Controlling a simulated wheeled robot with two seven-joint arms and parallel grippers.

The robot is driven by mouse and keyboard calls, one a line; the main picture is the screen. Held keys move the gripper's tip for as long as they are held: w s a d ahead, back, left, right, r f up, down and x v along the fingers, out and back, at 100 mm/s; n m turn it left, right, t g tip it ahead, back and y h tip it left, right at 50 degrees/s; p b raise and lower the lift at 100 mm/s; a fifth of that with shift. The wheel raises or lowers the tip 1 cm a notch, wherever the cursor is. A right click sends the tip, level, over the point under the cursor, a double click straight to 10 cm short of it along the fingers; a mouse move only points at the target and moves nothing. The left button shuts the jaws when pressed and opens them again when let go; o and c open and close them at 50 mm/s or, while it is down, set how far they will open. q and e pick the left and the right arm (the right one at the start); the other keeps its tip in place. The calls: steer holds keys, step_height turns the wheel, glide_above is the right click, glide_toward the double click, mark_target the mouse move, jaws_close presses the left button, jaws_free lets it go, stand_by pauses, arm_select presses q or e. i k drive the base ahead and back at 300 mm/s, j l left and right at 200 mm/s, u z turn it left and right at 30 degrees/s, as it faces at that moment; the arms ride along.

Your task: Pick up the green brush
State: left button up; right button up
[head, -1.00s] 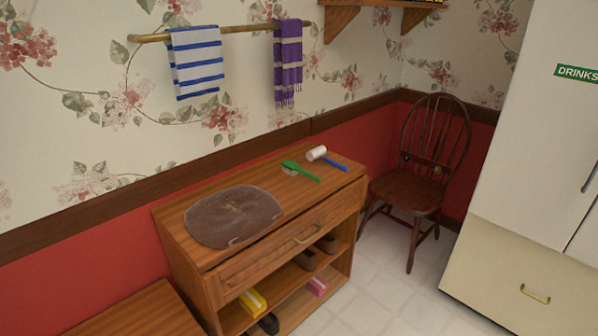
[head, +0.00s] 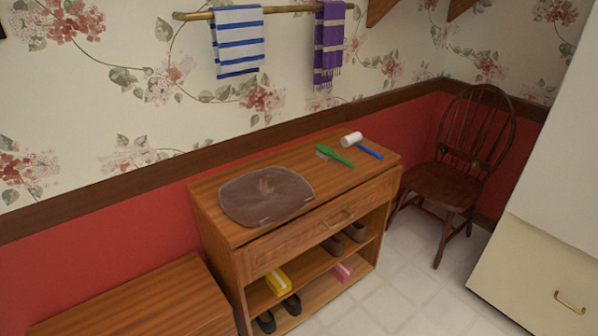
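The green brush (head: 336,156) lies on top of the wooden cabinet (head: 338,186), towards its right end. Its bristled head is at the left and its handle points to the lower right. Just behind and to its right lies a white-headed tool with a blue handle (head: 369,152), apart from the brush. A brown mat (head: 266,196) lies flat on the left part of the same top. Neither of my grippers shows in the head view.
The cabinet has a drawer and open shelves with shoes (head: 291,305), a yellow box (head: 277,281) and a pink box (head: 342,272). A low wooden bench (head: 140,300) stands at the left, a chair (head: 462,180) at the right. Tiled floor (head: 410,290) is free in front.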

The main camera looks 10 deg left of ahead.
mark_target(323, 151)
steer(key=i+l+u, duration=0.15)
steer(key=i+l, duration=0.2)
steer(key=i+l+u, duration=0.15)
steer(key=i+l, duration=0.15)
steer(key=i+l+u, duration=0.15)
steer(key=i+l, duration=0.15)
steer(key=l, duration=0.25)
steer(key=i+l+u, duration=0.15)
steer(key=l, duration=0.3)
steer(key=i, duration=0.1)
